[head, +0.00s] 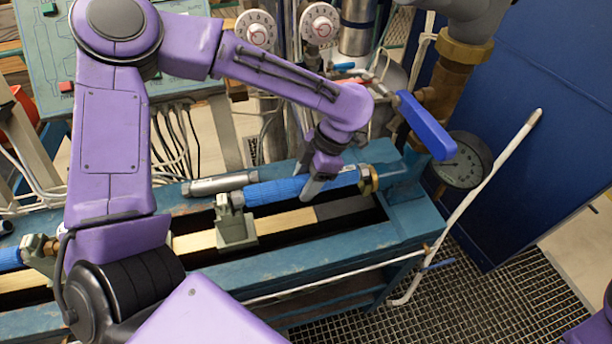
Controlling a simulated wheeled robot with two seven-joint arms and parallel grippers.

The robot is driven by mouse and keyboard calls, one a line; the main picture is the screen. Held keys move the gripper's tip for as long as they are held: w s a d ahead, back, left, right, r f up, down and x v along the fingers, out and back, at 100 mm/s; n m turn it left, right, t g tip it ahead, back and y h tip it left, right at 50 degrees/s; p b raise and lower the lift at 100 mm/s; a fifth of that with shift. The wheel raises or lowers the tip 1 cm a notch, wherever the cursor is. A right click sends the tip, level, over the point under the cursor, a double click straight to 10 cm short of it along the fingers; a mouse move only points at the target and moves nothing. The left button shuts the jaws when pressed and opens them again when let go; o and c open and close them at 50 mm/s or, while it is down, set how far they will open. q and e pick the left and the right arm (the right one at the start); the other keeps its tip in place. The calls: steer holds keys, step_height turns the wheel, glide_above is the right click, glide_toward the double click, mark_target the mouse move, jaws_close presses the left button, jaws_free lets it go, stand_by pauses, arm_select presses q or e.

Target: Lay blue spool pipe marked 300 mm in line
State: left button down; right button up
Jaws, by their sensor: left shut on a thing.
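A blue spool pipe (275,191) lies along the blue test bench (290,250), between a grey-green stand (236,228) at its left end and a brass fitting (368,181) at its right end. My left gripper (312,184) is shut on the pipe right of its middle, with fingers on its near and far sides. The pipe looks roughly in line with the stand and the fitting. Whether its ends touch them is too small to tell. No length mark is readable. My right gripper is out of view.
A grey metal pipe (219,184) lies behind the stand. A blue-handled valve (425,125) and a dark gauge (462,162) stand at the right, near a blue cabinet (555,130). Another blue pipe (9,258) shows at the left edge. White tubing (490,185) crosses the right side.

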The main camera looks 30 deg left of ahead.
arm_select(q)
steer(key=shift+f+b, duration=0.7)
steer(key=shift+f, duration=0.55)
steer(key=shift+f, duration=0.4)
stand_by(0.4)
steer(key=shift+c, duration=1.6)
jaws_free()
